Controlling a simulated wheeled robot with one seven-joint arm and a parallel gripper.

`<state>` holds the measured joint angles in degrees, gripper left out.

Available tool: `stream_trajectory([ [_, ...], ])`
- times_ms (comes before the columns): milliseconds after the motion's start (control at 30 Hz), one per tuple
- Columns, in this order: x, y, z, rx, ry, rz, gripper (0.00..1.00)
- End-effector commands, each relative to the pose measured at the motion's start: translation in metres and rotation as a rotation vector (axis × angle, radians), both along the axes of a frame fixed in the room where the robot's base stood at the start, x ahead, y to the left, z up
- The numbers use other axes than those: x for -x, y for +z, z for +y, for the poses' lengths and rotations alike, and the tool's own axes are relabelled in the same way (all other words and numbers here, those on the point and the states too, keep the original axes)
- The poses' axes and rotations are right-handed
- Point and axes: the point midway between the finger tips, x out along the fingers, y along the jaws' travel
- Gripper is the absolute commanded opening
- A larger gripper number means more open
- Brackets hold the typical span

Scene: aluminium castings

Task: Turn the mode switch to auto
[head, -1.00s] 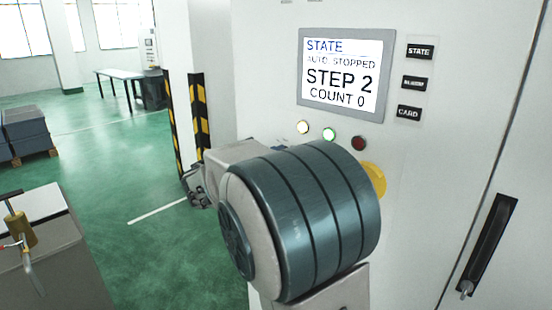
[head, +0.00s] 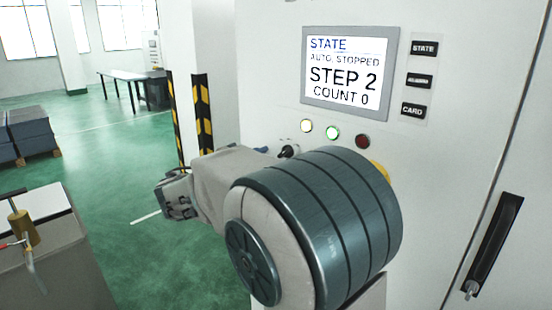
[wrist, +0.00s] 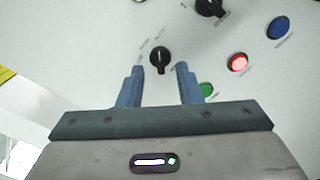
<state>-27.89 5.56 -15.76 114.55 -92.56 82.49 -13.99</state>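In the wrist view a black rotary switch (wrist: 160,58) with a pale pointer line sits on the white panel; its small labels are unreadable. My gripper (wrist: 160,68) is open and empty, its two blue-grey fingers apart. The switch appears between and just beyond the fingertips; I cannot tell whether they touch the panel. A second black rotary switch (wrist: 209,6) is at the top edge. In the head view a black knob (head: 290,150) shows above my arm, which hides much of the panel. The screen (head: 345,72) reads "AUTO, STOPPED", "STEP 2", "COUNT 0".
Near the switch are a lit red button (wrist: 237,62), a blue button (wrist: 278,27) and a green button (wrist: 207,90) close to the right finger. A dark door handle (head: 495,240) is at the right. A table (head: 130,76) and open green floor lie at the left.

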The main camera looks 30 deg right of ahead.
Motion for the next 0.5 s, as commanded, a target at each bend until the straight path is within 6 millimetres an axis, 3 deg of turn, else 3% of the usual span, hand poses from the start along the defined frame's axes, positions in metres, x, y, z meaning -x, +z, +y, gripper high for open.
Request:
stream_trajectory([
  [233,0.018,-0.001,0.051,-0.001,0.002,-0.001,0.32],
  [500,0.027,0.0,0.074,-0.002,-0.001,0.0,0.32],
])
